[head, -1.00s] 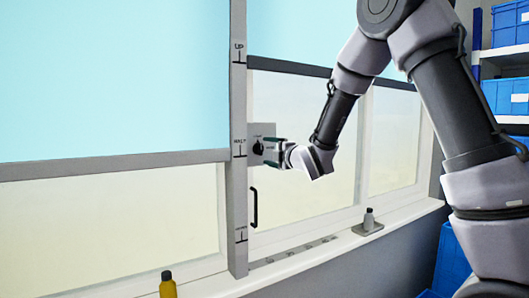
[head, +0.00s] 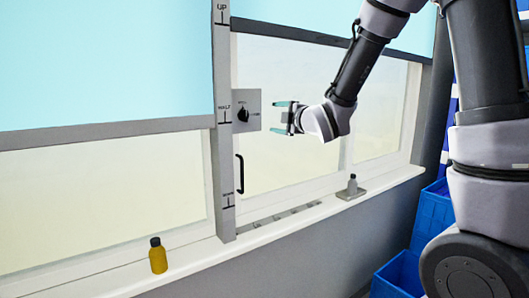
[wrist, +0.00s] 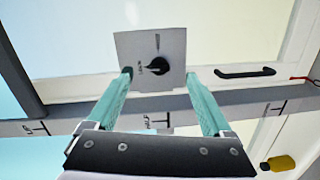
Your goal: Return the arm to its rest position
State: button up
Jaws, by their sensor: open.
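My gripper (head: 282,117) is open and empty, in front of the window and to the right of the rotary switch in the head view. The switch has a black knob (head: 243,115) on a grey plate (head: 253,97) fixed beside the marked post. In the wrist view the knob (wrist: 157,67) lies beyond and between the two teal fingers, with a visible gap. My gripper (wrist: 160,85) touches nothing there. My arm reaches in from the upper right.
A black handle (head: 240,174) is on the window frame. Blue bins (head: 433,215) stand at the lower right. Blinds (head: 100,70) cover the upper windows.

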jog(key=s+d+r+m+g+h, duration=0.1)
jog(key=s+d+m+g+h, duration=0.15)
jog(key=s+d+m, duration=0.4)
jog(key=s+d+r+m+g+h, duration=0.1)
jog(key=s+d+r+m+h, duration=0.2)
jog(key=d+m, duration=0.65)
jog(key=s+d+f+m+g, duration=0.1)
jog(key=s+d+m+g, duration=0.1)
jog(key=s+m, duration=0.3)
jog(key=s+d+f+m+g, duration=0.1)
jog(key=s+m, duration=0.4)
jog(key=s, duration=0.8)
jog(key=shift+s+d+f+g+h, duration=0.25)
jog(key=shift+d+g+h, duration=0.2)
jog(key=shift+d+g, duration=0.25)
